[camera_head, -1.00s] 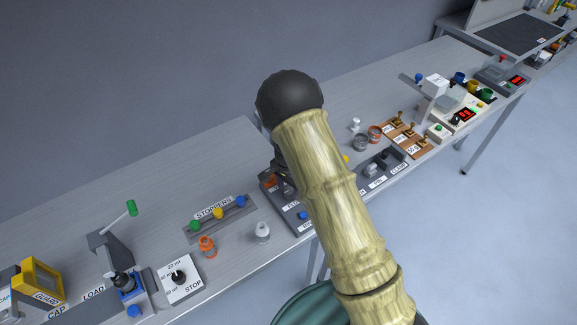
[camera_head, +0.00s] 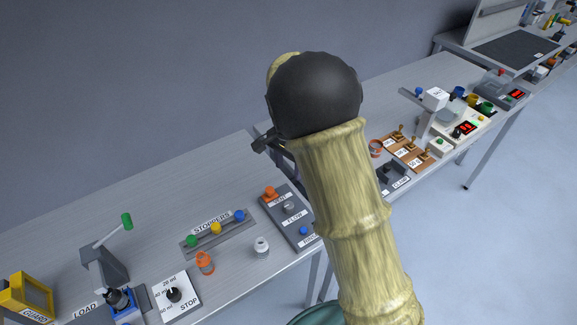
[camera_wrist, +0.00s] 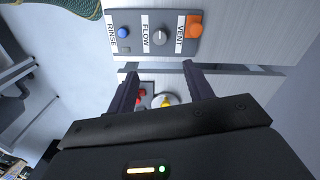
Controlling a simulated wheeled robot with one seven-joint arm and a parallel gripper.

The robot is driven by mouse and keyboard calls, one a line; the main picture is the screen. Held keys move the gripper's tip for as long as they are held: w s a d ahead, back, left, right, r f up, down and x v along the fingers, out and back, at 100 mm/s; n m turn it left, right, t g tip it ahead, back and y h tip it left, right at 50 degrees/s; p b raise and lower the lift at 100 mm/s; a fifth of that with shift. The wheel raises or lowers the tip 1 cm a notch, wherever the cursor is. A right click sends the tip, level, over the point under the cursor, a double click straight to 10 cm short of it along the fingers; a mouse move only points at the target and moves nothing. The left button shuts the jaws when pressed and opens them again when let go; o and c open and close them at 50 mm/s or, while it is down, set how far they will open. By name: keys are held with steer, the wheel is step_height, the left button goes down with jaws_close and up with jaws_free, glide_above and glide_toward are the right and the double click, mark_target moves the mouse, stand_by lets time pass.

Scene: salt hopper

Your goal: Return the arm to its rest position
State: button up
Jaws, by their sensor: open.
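My gripper (camera_wrist: 157,88) shows in the wrist view with its two dark fingers spread wide apart and nothing held between them. In the head view only a dark part of my gripper (camera_head: 265,141) shows, at the left of my arm's black joint; its fingertips are hidden. My tan arm (camera_head: 345,200) rises through the middle of the head view, above the benches. In the wrist view the panel with RINSE, FLOW and VENT controls (camera_wrist: 155,50) lies beyond the fingers, apart from them. The same panel (camera_head: 296,222) shows left of my arm in the head view.
A stopper rack (camera_head: 218,234), an orange bottle (camera_head: 205,263) and a white bottle (camera_head: 261,247) stand on the left bench. A lever press (camera_head: 103,262) is further left.

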stand_by(0.4)
steer(key=s+d+r+n+t, duration=0.2)
steer(key=s+d+n, duration=0.6)
steer(key=s+d, duration=0.7)
steer(key=s+r, duration=0.1)
steer(key=s, duration=0.2)
steer(key=shift+s+d+t, duration=0.25)
steer(key=shift+s+t, duration=0.05)
steer(key=shift+s, duration=0.05)
steer(key=shift+c, duration=0.2)
stand_by(0.9)
